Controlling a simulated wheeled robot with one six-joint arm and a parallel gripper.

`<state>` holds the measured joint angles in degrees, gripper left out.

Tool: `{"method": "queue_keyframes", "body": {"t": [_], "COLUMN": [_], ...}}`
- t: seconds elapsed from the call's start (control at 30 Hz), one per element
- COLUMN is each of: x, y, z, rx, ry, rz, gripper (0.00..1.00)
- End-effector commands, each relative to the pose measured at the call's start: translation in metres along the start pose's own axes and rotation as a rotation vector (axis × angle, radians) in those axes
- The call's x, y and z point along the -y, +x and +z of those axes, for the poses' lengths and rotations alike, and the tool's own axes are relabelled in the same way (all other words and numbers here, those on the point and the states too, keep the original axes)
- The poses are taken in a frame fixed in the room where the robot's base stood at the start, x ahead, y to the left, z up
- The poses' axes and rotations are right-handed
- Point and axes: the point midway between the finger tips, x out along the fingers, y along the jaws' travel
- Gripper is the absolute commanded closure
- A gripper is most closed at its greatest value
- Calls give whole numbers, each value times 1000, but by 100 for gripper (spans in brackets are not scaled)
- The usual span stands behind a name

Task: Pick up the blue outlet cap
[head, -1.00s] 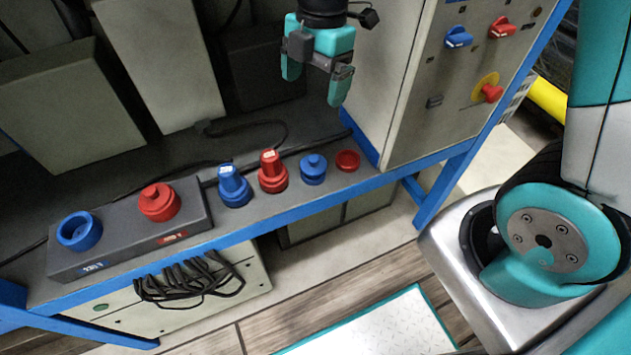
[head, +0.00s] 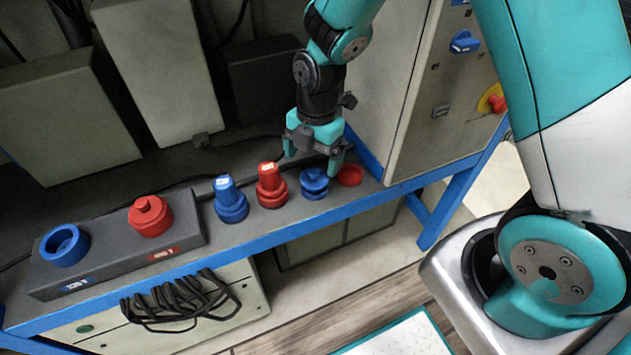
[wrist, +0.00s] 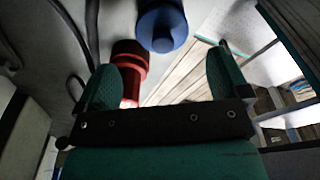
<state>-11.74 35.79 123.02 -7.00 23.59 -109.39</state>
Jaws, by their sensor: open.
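The blue outlet cap (head: 314,186), a round disc with a knob on top, sits on the dark bench top near its front edge. It also shows at the top of the wrist view (wrist: 162,28). My gripper (head: 312,163) points down with its fingers apart and empty. In the head view it overlaps the space just above and behind the cap. In the wrist view the cap lies beyond my fingertips (wrist: 163,70), not between them. I cannot tell the exact height gap.
A red plug (head: 270,188) and a blue plug (head: 231,200) stand left of the cap; a low red disc (head: 350,175) lies right. A grey box (head: 100,230) holds a blue socket (head: 65,246) and a red-capped one (head: 151,217). A cabinet (head: 420,100) stands right.

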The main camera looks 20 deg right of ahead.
Motion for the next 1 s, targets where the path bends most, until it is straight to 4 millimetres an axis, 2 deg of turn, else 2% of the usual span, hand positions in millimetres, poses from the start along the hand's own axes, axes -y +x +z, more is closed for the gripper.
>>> {"method": "queue_keyframes", "body": {"t": [0.1, 0.23, 0.37, 0.57, 0.7, 0.8, 1.0], "x": [4, 5, 4, 4, 4, 4, 4], "y": [22, 40, 46, 46, 46, 46, 46], "z": [4, 5, 5, 5, 5, 5, 5], "rx": [-2, -1, -1, 0, 0, -1, -1], "ry": [1, 0, 1, 1, 1, 1, 1], "rz": [-5, -3, -1, 0, 0, 0, 0], "gripper": [6, 6, 6, 6, 38, 58, 58]}}
